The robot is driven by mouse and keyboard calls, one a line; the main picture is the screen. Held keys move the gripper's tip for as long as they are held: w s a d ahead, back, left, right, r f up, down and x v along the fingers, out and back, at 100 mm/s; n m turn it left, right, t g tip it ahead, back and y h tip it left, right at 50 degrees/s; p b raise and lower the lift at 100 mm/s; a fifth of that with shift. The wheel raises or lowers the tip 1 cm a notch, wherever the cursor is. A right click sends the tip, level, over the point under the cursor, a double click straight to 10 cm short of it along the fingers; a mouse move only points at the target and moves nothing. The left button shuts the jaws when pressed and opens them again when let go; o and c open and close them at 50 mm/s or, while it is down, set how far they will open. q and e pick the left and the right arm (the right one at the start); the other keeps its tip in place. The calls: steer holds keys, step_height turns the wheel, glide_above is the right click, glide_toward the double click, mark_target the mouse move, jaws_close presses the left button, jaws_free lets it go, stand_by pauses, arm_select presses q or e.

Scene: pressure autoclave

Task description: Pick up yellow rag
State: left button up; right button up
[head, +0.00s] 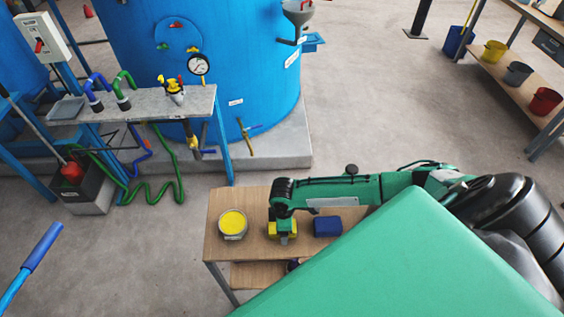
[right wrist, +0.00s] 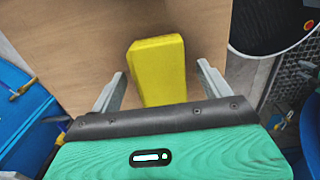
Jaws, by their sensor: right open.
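The yellow rag (head: 273,228) looks like a folded block and lies on a small wooden table (head: 222,203). In the right wrist view the yellow rag (right wrist: 158,65) lies between the two fingers of my right gripper (right wrist: 160,70), with bare space on both sides. In the head view my right gripper (head: 284,229) points down over the rag and hides part of it. It is open. Whether the fingers are at the rag's height cannot be told. My left gripper is not in view.
A round container with yellow contents (head: 232,223) stands left of the rag, and a blue block (head: 328,226) lies right of it. A large blue tank (head: 225,80) and a grey shelf (head: 150,110) with valves and hoses stand behind the table. Open floor is at right.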

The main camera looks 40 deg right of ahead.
steer(key=c, duration=1.1)
step_height(320, 180, up, 20)
steer(key=b, duration=0.3)
steer(key=o, duration=0.4)
steer(key=shift+c, duration=1.3)
